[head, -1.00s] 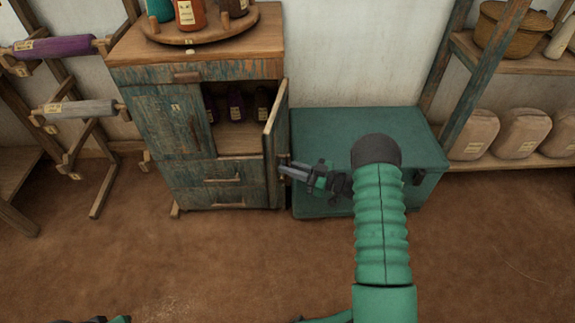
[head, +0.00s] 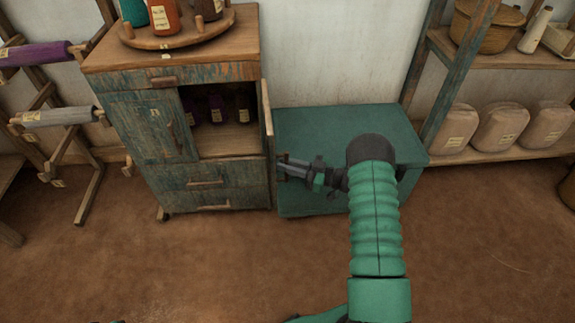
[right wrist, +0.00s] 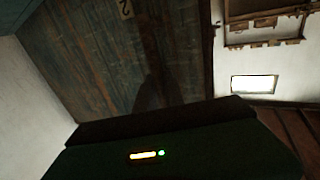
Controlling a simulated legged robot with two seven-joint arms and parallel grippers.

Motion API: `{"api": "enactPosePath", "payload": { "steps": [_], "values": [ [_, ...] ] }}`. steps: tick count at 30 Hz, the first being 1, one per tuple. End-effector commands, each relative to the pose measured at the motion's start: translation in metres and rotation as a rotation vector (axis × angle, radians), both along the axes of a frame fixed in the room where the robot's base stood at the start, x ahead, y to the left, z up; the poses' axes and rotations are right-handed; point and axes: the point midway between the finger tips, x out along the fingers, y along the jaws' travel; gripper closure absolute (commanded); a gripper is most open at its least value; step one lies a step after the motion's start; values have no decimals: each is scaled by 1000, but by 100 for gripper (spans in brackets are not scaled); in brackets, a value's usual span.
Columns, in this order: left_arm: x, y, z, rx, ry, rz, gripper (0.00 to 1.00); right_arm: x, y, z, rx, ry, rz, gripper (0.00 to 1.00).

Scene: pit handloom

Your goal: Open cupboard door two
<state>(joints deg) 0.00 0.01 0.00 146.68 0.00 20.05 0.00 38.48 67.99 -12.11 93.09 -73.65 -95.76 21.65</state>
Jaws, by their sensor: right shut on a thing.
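Cupboard door two (head: 268,125) is the right door of the worn blue-green wooden cupboard (head: 215,172). It stands swung wide open and shows almost edge-on in the head view. In the right wrist view its blue-brown planked face (right wrist: 105,60) carries a label with a 2. My right gripper (head: 284,166) is shut at the outer face of the door near its lower free edge, on the door's handle, which the jaws hide. The cupboard's left door (head: 150,125) is closed. Only a sliver of my left arm shows at the bottom edge; its jaws cannot be made out.
Dark labelled bottles (head: 217,108) stand inside the open compartment. A green chest (head: 340,130) stands right of the cupboard, close behind my right gripper. A round tray (head: 180,32) with bottles sits on top. A shelf rack with wrapped bundles (head: 500,127) is at right. The floor in front is clear.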

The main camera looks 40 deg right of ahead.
Motion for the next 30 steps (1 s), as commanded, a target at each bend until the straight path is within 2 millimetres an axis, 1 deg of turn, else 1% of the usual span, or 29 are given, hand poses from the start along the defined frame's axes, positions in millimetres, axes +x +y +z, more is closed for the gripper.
{"api": "enactPosePath", "payload": {
  "steps": [1,6,14,17,20,23,30],
  "values": [
    [0,0,0,0,0,0,64,3,-2,3,-3,-9,-5,85],
    [0,0,0,0,0,0,64,2,-1,3,-2,-7,-4,65],
    [0,0,0,0,0,0,64,1,-1,2,-2,-5,-2,65],
    [0,0,3,0,0,0,64,-4,-4,2,-2,-4,-3,65],
    [0,0,8,0,0,0,64,-18,-14,4,-1,-3,-6,65],
    [0,0,15,0,0,0,64,-40,-30,4,-1,-2,-7,65],
    [0,0,28,0,0,0,64,-99,-69,2,-1,-3,-7,65]
  ]
}}
